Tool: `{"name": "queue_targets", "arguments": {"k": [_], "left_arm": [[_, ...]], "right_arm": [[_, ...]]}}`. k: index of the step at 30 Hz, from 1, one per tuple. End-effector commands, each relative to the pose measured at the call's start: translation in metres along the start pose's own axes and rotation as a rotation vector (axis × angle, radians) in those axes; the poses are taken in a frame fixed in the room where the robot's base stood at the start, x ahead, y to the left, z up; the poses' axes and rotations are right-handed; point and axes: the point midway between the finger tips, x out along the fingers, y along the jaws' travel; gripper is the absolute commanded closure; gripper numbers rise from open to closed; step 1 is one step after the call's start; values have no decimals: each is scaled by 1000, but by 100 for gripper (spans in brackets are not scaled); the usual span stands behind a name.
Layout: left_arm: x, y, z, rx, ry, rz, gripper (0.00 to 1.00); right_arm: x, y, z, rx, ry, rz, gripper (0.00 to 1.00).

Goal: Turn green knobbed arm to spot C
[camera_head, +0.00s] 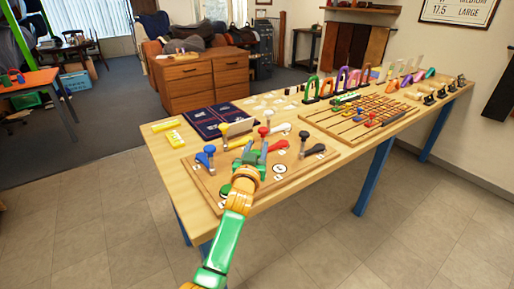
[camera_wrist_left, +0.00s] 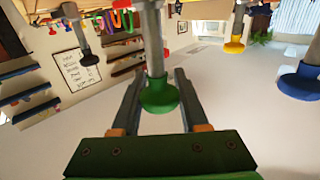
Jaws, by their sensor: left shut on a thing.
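The wooden board (camera_head: 203,179) on the workbench carries several knobbed arms. In the left wrist view the green knob (camera_wrist_left: 158,95) sits on a grey post between the two fingers of my left gripper (camera_wrist_left: 158,98). In the head view my left gripper (camera_head: 250,158) is over the middle of the board, shut on the green knobbed arm, and hides most of it. A green disc (camera_head: 225,189) shows at the board's front edge. My right gripper is not in view.
A slotted wooden board (camera_head: 345,137) lies to the right.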

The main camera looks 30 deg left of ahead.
Motion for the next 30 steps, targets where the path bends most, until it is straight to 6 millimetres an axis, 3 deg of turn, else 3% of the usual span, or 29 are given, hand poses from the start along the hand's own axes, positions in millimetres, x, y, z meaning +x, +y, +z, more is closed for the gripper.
{"name": "queue_targets", "arguments": {"k": [7,13,23,24,26,30], "left_arm": [[1,4,-9,13,5,148,100],[0,8,-5,5,8,261,100],[-1,8,-3,-2,6,273,100],[-1,8,-3,-2,6,273,45],[-1,8,-2,-1,5,273,29],[-1,8,-2,-1,3,273,28]], "right_arm": [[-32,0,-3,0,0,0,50],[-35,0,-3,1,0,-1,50],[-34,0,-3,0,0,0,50],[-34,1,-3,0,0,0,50],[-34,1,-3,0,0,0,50],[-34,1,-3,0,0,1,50]]}}
